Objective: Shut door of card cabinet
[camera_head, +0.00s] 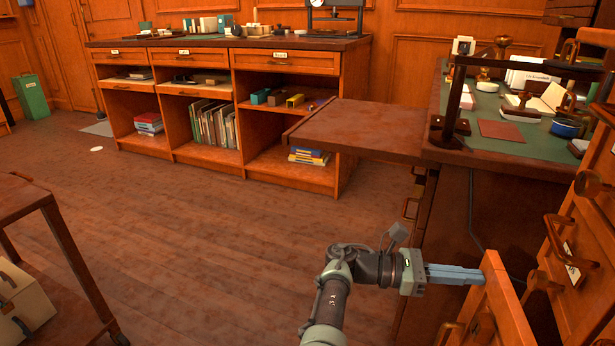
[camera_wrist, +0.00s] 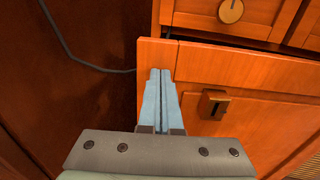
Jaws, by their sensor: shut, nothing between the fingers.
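The card cabinet (camera_head: 572,235) stands at the right edge of the head view, orange wood with drawers, knobs and handles. Its door (camera_head: 507,297) stands out from the cabinet front at the lower right, partly cut off by the frame. In the wrist view the door (camera_wrist: 255,125) shows a dark handle (camera_wrist: 213,105), with a dark gap above its top edge. My gripper (camera_head: 481,275) is shut and empty, its fingertips at the door's upper corner. The wrist view shows the fingertips (camera_wrist: 160,72) overlapping the door near its left edge; I cannot tell if they touch.
A desk (camera_head: 505,150) with a green top and small items stands behind the cabinet, its leaf (camera_head: 365,130) reaching left. A dark cable (camera_wrist: 68,45) hangs beside the cabinet. A low shelf unit (camera_head: 225,60) is at the back. Open floor (camera_head: 200,240) lies left of my arm.

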